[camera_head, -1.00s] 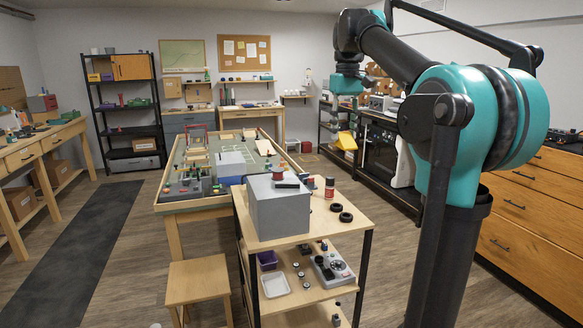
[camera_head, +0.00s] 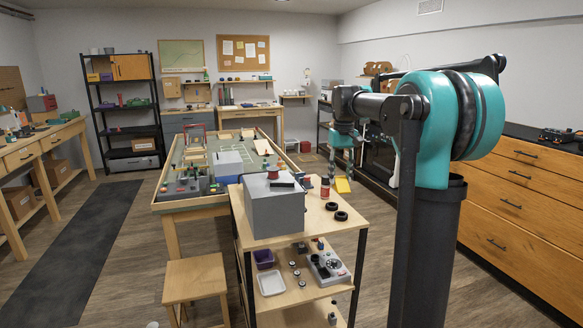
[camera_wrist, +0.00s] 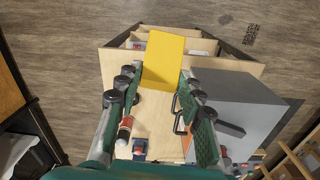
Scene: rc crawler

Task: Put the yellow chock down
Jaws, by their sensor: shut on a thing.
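The exact height above any surface cannot be told.
On the trolley top stand a red bottle (camera_head: 325,187) and two black tyres (camera_head: 340,215). Lower shelves hold a purple bin (camera_head: 263,259), a white tray (camera_head: 271,284) and a grey device (camera_head: 328,268). A green-topped table (camera_head: 205,160) stands behind. Wooden drawers (camera_head: 512,210) are at right.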

